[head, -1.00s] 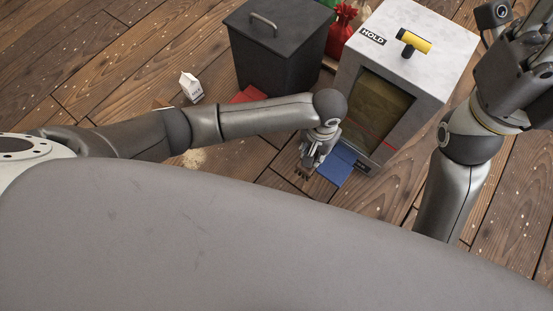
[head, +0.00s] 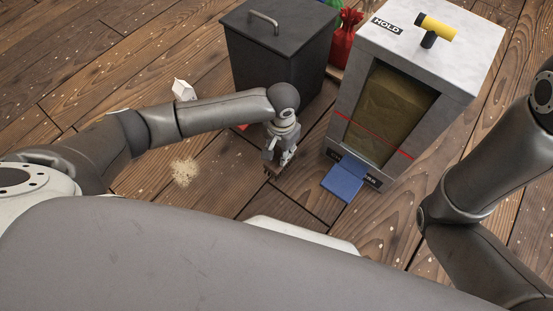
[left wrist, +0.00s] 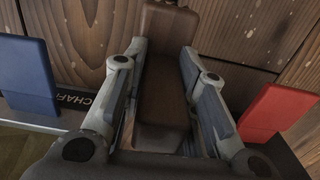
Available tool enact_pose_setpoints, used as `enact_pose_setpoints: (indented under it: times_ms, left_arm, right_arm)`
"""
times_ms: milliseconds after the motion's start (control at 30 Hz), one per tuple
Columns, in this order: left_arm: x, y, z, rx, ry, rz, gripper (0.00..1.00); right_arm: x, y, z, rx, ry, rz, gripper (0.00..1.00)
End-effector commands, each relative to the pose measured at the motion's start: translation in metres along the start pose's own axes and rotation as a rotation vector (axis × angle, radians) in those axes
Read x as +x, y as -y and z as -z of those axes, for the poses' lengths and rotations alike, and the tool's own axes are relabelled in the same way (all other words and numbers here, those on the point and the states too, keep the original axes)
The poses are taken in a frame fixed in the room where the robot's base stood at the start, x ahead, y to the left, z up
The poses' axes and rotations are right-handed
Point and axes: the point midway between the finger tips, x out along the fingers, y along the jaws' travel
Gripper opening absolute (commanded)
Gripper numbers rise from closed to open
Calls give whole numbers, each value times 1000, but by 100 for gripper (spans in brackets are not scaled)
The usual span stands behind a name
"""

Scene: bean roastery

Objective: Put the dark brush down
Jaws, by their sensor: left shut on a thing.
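The dark brush shows in the left wrist view as a brown block-like handle (left wrist: 163,95) between the two fingers. My left gripper (head: 279,158) is shut on it, above or near the plank floor in front of the black bin and the grey box. In the head view only a small brown bit of the brush shows below the fingertips; I cannot tell whether it touches the floor. My right arm is at the right edge of the head view, and its gripper is out of frame.
A grey box marked HOLD (head: 352,100) has a yellow-and-black tool (head: 436,27) on top and a blue flap (head: 345,178) at its foot. A lidded black bin (head: 272,60), a red sack (head: 343,38), a white carton (head: 183,90) and a pale spill (head: 185,172) are around.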

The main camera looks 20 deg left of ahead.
Motion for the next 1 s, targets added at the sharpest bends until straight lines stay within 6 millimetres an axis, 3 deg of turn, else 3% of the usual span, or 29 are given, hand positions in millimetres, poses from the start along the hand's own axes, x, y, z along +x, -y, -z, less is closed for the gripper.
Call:
enact_pose_setpoints:
  times_ms: [267,533,933,967,1000]
  left_arm:
    - [15,11,1,-1,-1,0,7]
    - [48,15,1,-1,-1,0,7]
    - [49,14,1,-1,-1,-1,7]
    - [50,15,1,-1,-1,0,30]
    - [50,15,1,0,-1,0,36]
  right_arm:
    - [-14,3,4,0,1,0,40]
    - [-37,8,14,0,0,1,40]
    - [-33,7,12,0,-1,1,40]
    - [-34,8,13,0,-1,1,40]
    - [-34,8,13,0,-1,1,40]
